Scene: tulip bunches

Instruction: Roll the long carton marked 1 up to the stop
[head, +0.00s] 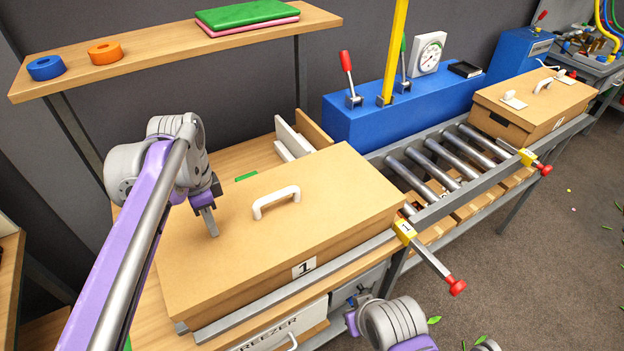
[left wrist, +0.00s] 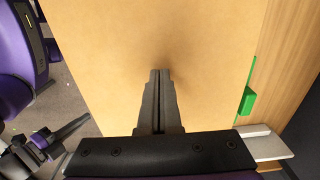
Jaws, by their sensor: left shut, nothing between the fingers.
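The long brown carton marked 1 (head: 290,235) lies at the left end of the roller line, its white handle (head: 276,201) on top and its label on the near side. Its top fills much of the left wrist view (left wrist: 110,50). My left gripper (head: 213,232) is shut and empty, fingers pointing down at the carton's top, left of the handle. Whether they touch it I cannot tell. A yellow block marked 1 (head: 404,230) with a red-knobbed rod sits at the carton's right end. My right gripper (left wrist: 70,130) shows at the left wrist view's lower left; its opening is unclear.
Bare rollers (head: 430,168) run right to a second brown carton (head: 535,98) beside another yellow block (head: 528,156). A blue housing (head: 380,115) with levers and a gauge stands behind the rollers. A shelf (head: 160,48) holds rings and slabs.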

